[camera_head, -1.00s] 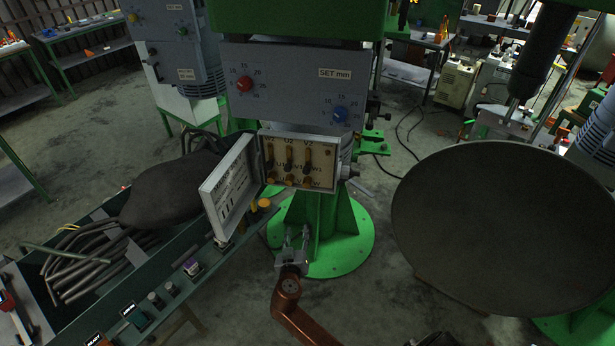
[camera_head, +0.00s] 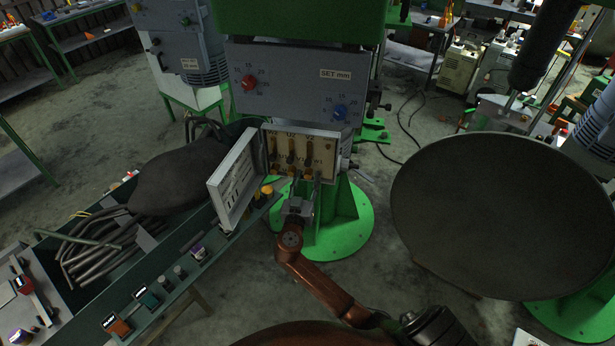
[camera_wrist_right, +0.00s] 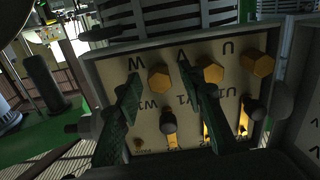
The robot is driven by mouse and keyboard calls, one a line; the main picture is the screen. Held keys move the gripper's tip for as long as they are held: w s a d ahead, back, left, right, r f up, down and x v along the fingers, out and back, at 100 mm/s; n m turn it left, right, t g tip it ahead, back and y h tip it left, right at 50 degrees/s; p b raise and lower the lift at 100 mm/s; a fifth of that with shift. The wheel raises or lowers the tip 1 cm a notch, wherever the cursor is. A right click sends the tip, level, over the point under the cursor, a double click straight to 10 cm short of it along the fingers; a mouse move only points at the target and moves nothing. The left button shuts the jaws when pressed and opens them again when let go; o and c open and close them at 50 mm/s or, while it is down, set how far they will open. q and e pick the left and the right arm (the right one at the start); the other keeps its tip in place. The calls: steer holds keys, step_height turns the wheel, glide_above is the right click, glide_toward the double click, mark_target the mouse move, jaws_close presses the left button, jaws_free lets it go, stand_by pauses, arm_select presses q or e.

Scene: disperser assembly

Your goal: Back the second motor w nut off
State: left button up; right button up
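The motor's terminal box (camera_head: 328,158) is open, with its door (camera_head: 233,180) swung out to the left. In the right wrist view its pale panel (camera_wrist_right: 225,101) carries a row of brass hex nuts beside the letters W, V and U. The W nut (camera_wrist_right: 159,77) is the leftmost. My right gripper (camera_head: 301,188) is at the lower edge of the box. In the right wrist view its two green fingers (camera_wrist_right: 158,73) are apart, one on each side of the W nut. I cannot tell whether they touch it. My left gripper is not in view.
Left of the box, a green bench (camera_head: 188,240) holds a trough of dark hoses (camera_head: 95,245) and small parts. A large dark round disc (camera_head: 505,215) fills the right side. Grey control panels (camera_head: 295,85) stand above the box. The green round base (camera_head: 345,235) is below.

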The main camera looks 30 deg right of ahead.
jaws_close()
stand_by(0.5)
